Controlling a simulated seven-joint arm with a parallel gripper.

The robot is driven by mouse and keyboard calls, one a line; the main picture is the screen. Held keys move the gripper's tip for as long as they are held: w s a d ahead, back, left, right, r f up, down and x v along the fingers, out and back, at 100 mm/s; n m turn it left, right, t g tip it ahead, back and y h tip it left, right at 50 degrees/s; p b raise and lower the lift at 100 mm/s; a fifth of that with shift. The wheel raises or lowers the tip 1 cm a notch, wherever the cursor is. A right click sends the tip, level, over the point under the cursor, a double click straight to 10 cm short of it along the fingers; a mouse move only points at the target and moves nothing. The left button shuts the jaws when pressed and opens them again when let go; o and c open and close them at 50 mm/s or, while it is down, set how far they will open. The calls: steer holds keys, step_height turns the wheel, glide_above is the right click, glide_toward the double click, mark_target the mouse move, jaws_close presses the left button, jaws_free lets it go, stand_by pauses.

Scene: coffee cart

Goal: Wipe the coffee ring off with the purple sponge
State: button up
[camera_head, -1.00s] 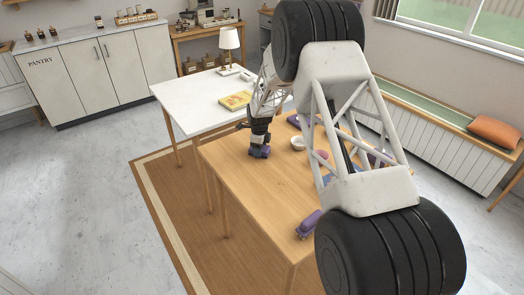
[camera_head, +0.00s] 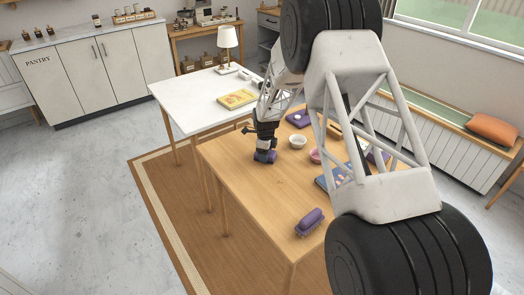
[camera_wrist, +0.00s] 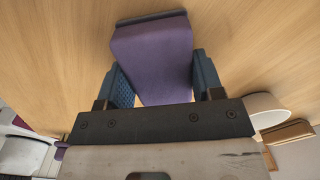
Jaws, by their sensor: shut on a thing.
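The purple sponge (camera_wrist: 152,55) is a block with a dark strip along its far edge. My gripper (camera_wrist: 155,82) is shut on it, with one blue finger pad on each side. In the head view my gripper (camera_head: 265,150) points down at the left side of the wooden table, and the sponge (camera_head: 266,156) is at or just above the tabletop. I cannot tell if it touches. I see no coffee ring in either view; the sponge or my arm may cover it.
A purple brush-like thing (camera_head: 309,222) lies near the table's (camera_head: 255,200) front edge. A white bowl (camera_head: 297,141), a pink bowl (camera_head: 315,156) and a purple book-like thing (camera_head: 299,118) are right of my gripper. A white table (camera_head: 190,103) stands behind. The wood left of the brush is clear.

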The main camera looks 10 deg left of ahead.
mark_target(271, 157)
steer(key=s+d, duration=0.2)
steer(key=d, duration=0.1)
steer(key=shift+s, duration=0.4)
steer(key=shift+a+r, duration=0.1)
steer(key=shift+r, duration=3.9)
steer(key=shift+w, duration=0.1)
steer(key=w+a, duration=0.1)
steer(key=w, duration=0.6)
steer(key=shift+a, duration=0.15)
steer(key=shift+f, duration=0.15)
